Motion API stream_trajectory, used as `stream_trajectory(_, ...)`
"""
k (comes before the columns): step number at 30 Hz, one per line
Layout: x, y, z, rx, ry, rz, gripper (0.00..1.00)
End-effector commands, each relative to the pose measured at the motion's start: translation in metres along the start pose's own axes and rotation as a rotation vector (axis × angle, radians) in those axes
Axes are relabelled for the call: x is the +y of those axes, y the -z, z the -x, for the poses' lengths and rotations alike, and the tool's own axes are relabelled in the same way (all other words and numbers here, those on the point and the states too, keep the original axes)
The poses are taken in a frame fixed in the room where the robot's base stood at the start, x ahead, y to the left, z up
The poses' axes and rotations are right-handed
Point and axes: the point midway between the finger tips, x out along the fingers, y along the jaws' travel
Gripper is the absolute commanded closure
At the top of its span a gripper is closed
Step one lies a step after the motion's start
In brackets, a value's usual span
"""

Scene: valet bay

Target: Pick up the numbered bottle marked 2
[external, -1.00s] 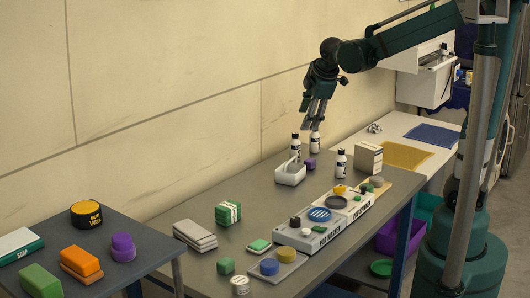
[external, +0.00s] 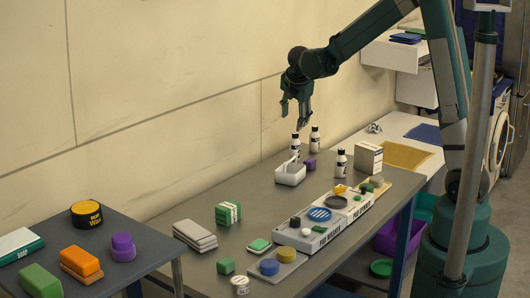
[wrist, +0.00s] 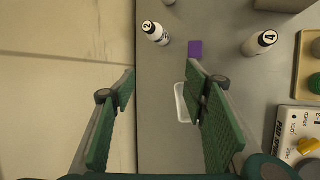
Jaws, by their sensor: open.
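The bottle marked 2 (wrist: 158,35) is white with a dark cap that carries the number. In the wrist view it stands upright near the wall, at the top, beyond my fingertips and between their lines. In the external view it appears to be the left bottle of the back pair (external: 295,147). My gripper (external: 295,120) is open and empty, pointing down above the table, its tips just over that bottle in the picture. In the wrist view my gripper (wrist: 163,75) shows both green-padded fingers spread wide, apart from the bottle.
A bottle marked 4 (wrist: 256,44) stands to the right. Another bottle (external: 315,140) stands close behind bottle 2. A white tray (external: 290,178) and a purple block (external: 310,164) are in front. The wall (external: 200,100) runs close along the left side.

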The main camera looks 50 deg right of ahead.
Motion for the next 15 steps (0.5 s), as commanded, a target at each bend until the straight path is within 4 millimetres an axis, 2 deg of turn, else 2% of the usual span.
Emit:
stream_trajectory(6, 0.016, -0.017, -0.042, -0.028, 0.030, 0.134, 0.55)
stream_trajectory(15, 0.029, -0.039, -0.104, -0.059, 0.079, 0.324, 0.55)
